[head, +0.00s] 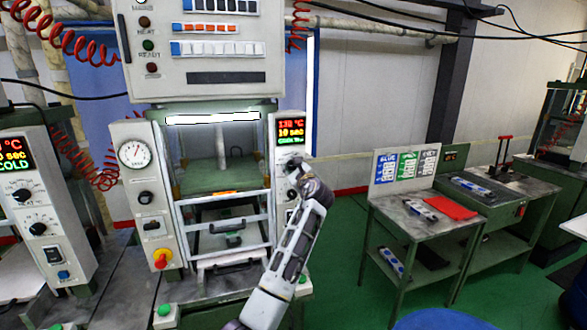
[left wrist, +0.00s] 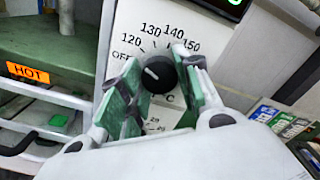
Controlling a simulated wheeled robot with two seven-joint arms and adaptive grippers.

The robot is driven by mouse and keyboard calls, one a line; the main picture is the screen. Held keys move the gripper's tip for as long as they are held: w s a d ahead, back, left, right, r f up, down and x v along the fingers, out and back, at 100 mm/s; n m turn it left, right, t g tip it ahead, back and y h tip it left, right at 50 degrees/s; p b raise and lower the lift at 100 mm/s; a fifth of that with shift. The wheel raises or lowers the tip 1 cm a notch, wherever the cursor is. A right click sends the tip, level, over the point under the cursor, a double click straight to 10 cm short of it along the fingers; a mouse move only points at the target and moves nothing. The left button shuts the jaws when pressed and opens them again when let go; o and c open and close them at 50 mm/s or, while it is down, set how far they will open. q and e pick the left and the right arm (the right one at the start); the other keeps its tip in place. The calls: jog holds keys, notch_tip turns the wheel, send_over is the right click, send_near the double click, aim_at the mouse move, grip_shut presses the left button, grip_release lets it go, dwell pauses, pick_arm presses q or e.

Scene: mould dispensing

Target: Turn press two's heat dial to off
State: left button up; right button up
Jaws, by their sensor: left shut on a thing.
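The press in the middle of the head view has a right-hand control panel (head: 290,130) with a lit display reading about 130 °C and 10 sec. My left gripper (head: 296,172) is at this panel, just below the display, and hides most of the dial there. In the left wrist view, its green-padded fingers (left wrist: 160,85) are shut on the black heat dial (left wrist: 160,74), one on each side. The scale (left wrist: 160,30) reads OFF, 120, 130, 140, 150. The dial's white mark points left and slightly up, toward the OFF side. My right gripper is not in view.
An orange HOT label (left wrist: 28,73) is on the press's plate. The press's left panel has a gauge (head: 134,153) and a red-yellow switch (head: 162,258). Another press (head: 30,190) at left shows COLD. A side table (head: 400,212) stands at right, with green floor between.

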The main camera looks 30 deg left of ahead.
pick_arm(q)
jog(key=shift+n+b, duration=0.55)
jog(key=shift+n, duration=1.75)
jog(key=o, duration=1)
jog(key=shift+o, duration=0.2)
jog(key=shift+d, duration=0.1)
jog(key=v, duration=1.1)
jog(key=shift+s+d, duration=0.3)
jog(key=shift+n, duration=0.4)
